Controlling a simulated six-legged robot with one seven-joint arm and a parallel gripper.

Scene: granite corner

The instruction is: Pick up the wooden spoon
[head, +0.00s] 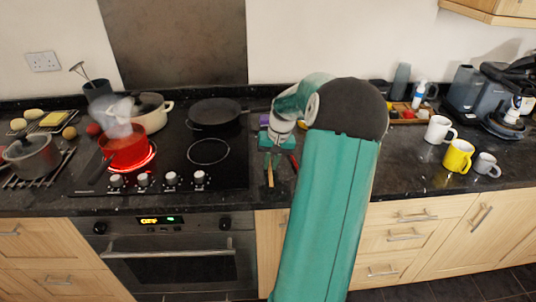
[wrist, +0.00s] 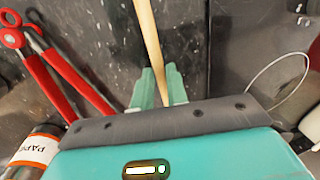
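The wooden spoon shows in the wrist view as a pale wooden handle (wrist: 149,35) running from the top edge down between my gripper's two green fingers (wrist: 159,86). Its lower part is hidden behind my gripper's body. The fingers stand close on either side of the handle. I cannot tell whether they press on it. In the head view, a short piece of the wooden handle (head: 270,177) shows on the dark counter, just below my gripper (head: 272,156), which is small and partly hidden by my arm.
Red-handled tongs (wrist: 62,75) and a labelled jar (wrist: 35,149) lie left of my gripper in the wrist view. A red pot (head: 124,150) steams on a glowing ring left of my arm. A black frying pan (head: 214,112) and mugs (head: 458,156) stand farther off.

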